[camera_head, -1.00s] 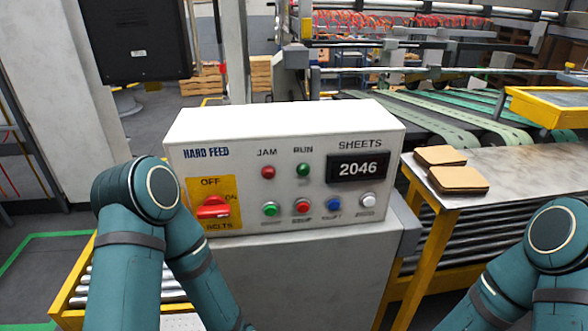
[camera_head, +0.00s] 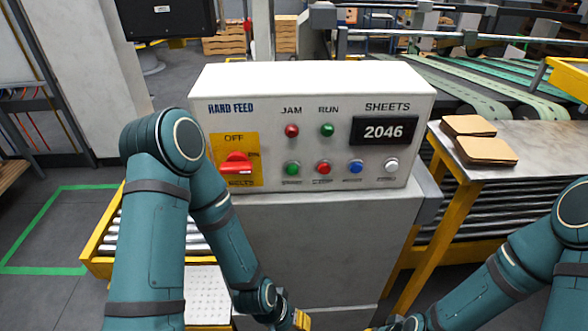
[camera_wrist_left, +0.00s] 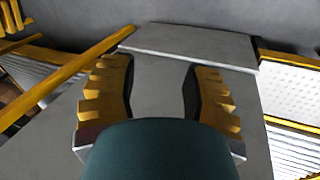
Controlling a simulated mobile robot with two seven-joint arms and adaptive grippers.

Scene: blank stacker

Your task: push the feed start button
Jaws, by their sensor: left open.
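The white control box (camera_head: 310,80) marked HARD FEED stands upright in the head view. Its lower row holds a green button (camera_head: 292,169), a red button (camera_head: 323,168), a blue button (camera_head: 355,167) and a white button (camera_head: 391,165). Their labels are too small to read. My left gripper (camera_head: 300,320) shows only partly at the bottom edge, below the buttons and apart from them. In the left wrist view its two yellow fingers (camera_wrist_left: 160,85) are spread, with nothing between them. My right gripper is out of view; only its arm shows.
A red rotary belts switch (camera_head: 236,164) sits left of the buttons. Red JAM (camera_head: 291,130) and green RUN (camera_head: 327,129) lamps sit above. A metal table (camera_head: 545,150) with brown stacks (camera_head: 485,150) stands right. Yellow-framed rollers (camera_head: 105,262) lie left.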

